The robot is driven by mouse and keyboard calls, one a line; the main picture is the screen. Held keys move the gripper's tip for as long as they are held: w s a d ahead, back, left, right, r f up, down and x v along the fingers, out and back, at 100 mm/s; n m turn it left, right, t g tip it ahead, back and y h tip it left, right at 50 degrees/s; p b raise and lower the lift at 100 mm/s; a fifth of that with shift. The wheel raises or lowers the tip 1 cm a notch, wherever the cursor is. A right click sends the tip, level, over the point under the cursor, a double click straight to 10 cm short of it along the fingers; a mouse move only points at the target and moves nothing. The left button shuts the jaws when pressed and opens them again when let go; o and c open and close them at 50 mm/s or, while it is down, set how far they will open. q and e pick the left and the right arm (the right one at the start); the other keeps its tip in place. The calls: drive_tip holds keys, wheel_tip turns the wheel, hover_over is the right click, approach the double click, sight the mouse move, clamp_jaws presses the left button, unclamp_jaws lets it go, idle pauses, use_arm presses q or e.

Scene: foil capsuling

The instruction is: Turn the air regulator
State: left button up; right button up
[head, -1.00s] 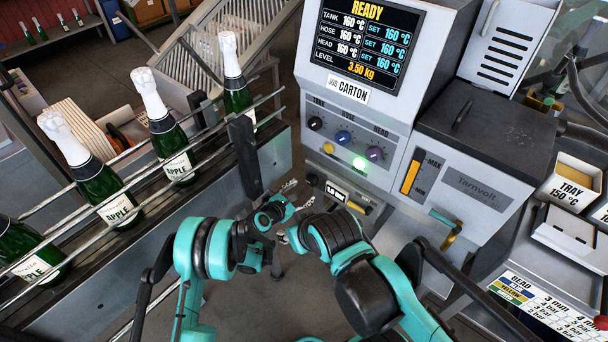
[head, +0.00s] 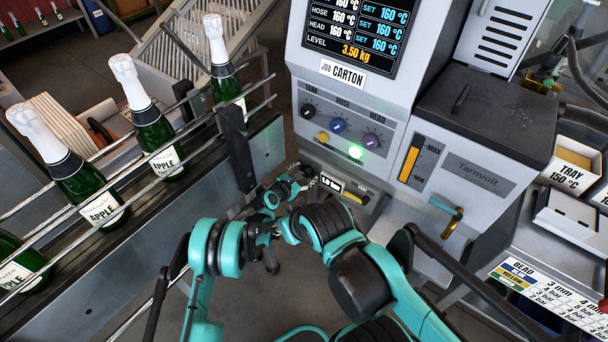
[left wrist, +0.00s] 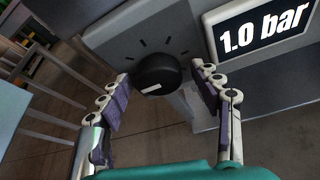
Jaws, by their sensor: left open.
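The air regulator's round black knob (left wrist: 158,74) shows in the left wrist view, on a grey plate with dark tick marks around it. A white mark sits on its lower face. The display (left wrist: 262,30) beside it reads 1.0 bar; it also shows in the head view (head: 331,184). My left gripper (left wrist: 161,80) is open, with one finger on each side of the knob and gaps showing between them. In the head view my left gripper (head: 303,177) is at the regulator and largely covers the knob. My right gripper cannot be made out.
The regulator is low on the grey machine (head: 390,130), below its dials (head: 338,125). A conveyor with rails (head: 235,145) and green bottles (head: 155,135) stands to the left. A lever (head: 447,210) sticks out to the right.

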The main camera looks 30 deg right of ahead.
use_arm(q)
drive_tip(key=c, duration=1.2)
drive_tip(key=shift+o, duration=0.2)
drive_tip(key=m+t, duration=0.1)
drive_tip(key=m, duration=0.1)
drive_tip(key=shift+s+m+t, duration=0.1)
drive_tip(key=shift+m+t, duration=0.2)
drive_tip(key=shift+t, duration=0.1)
drive_tip(key=m+t, duration=0.2)
drive_tip(key=m, duration=0.1)
drive_tip(key=shift+f, duration=0.1)
drive_tip(key=shift+m, duration=0.4)
drive_tip(key=o, duration=1.2)
drive_tip(key=shift+c, duration=0.2)
